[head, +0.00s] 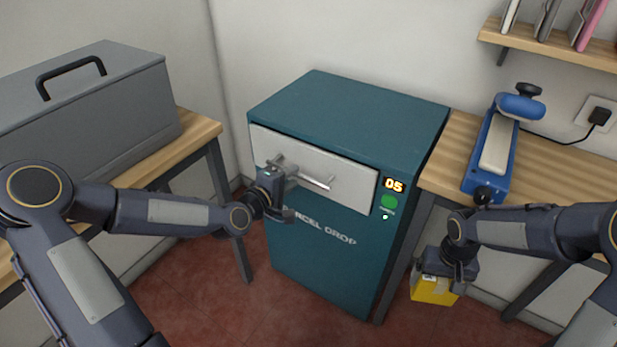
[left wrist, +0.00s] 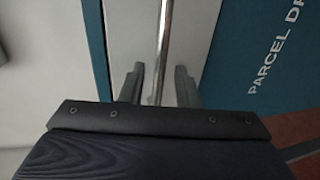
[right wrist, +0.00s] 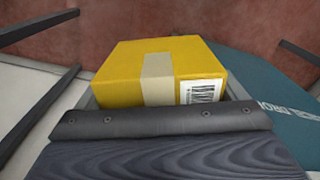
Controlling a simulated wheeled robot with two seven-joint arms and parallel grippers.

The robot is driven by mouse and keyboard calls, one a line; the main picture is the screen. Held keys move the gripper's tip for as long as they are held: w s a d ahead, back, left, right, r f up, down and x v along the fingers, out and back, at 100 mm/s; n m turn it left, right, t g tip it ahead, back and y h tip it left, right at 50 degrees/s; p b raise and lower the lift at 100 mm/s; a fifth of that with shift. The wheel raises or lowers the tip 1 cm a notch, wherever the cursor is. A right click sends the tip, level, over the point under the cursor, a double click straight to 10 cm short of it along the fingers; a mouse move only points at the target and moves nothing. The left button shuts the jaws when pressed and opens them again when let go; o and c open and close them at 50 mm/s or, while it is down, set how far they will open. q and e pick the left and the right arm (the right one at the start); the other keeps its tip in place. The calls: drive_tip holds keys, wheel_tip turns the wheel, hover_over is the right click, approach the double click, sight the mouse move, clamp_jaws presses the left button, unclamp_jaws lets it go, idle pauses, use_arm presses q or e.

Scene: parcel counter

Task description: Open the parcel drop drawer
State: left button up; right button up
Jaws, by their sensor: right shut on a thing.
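The teal parcel drop cabinet (head: 330,270) stands in the middle of the head view. Its pale grey drawer front (head: 350,175) sits at the cabinet face, with a dark line along its top edge. A metal bar handle (head: 318,183) runs across it. My left gripper (head: 284,173) is at the handle's left part. In the left wrist view the handle (left wrist: 164,40) passes between its two open fingers (left wrist: 158,82), with a gap on each side. My right gripper (head: 440,282) is shut on a yellow parcel (head: 432,292), which also shows with tape and a barcode label in the right wrist view (right wrist: 120,75).
A display reading 05 (head: 394,185) and a green button (head: 389,202) are right of the drawer. A grey box (head: 90,110) sits on the left table. A blue device (head: 503,145) sits on the right table (head: 445,165). Red floor lies before the cabinet.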

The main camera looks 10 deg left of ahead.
use_arm(q)
drive_tip(key=shift+x, duration=1.45)
drive_tip(key=shift+c, duration=0.2)
clamp_jaws()
